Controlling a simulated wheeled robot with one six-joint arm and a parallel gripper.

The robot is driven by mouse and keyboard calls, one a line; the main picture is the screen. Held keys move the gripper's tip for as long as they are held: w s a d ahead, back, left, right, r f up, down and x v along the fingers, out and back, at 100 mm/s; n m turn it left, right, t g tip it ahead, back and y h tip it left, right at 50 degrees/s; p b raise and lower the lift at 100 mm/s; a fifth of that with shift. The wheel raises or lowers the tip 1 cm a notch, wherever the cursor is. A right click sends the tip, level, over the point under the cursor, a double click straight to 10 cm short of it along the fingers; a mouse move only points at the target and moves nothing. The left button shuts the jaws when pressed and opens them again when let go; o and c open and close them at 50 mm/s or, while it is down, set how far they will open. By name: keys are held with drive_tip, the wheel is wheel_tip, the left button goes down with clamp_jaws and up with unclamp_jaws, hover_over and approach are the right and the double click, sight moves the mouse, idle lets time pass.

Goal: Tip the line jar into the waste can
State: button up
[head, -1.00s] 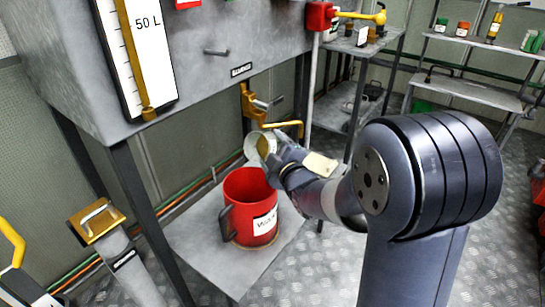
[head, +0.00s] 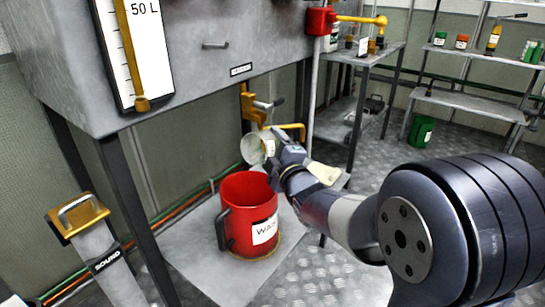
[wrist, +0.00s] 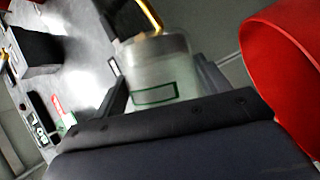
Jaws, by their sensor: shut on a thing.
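The line jar (head: 257,149) is a small pale, clear-sided jar, tilted with its mouth toward the left, above the back rim of the waste can. My gripper (head: 270,164) is shut on the jar. In the wrist view the jar (wrist: 155,72) sits between my gripper's fingers (wrist: 160,90), with a green-edged label on its side. The waste can (head: 250,205) is a red open can with a dark handle and a white label, standing on a grey plate. Its red wall also shows at the right of the wrist view (wrist: 285,65). I cannot tell what is inside the jar.
A grey tank (head: 205,55) with a 50 L gauge overhangs the can. A yellow tap (head: 254,106) is just above the jar. A dark tank leg (head: 138,210) stands left of the can. Shelving (head: 470,95) is at the back right.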

sight(266, 145)
drive_tip(key=shift+s+n+y+b, duration=0.1)
drive_tip(key=shift+n+y+b, duration=0.25)
drive_tip(key=shift+b, duration=0.8)
drive_tip(key=shift+a+r+n+t, duration=0.1)
drive_tip(key=shift+r+n+t, duration=0.05)
drive_tip(key=shift+n+t, duration=0.3)
drive_tip(key=shift+s+a+r+n+t+y, duration=0.2)
drive_tip(key=shift+r+n+t+y, duration=0.15)
drive_tip(key=shift+n, duration=0.4)
drive_tip(key=shift+s+a+r+n+t+y, duration=0.1)
drive_tip(key=shift+s+r+n+y, duration=0.1)
drive_tip(key=shift+r+n, duration=0.4)
drive_tip(key=shift+f, duration=0.15)
idle(0.6)
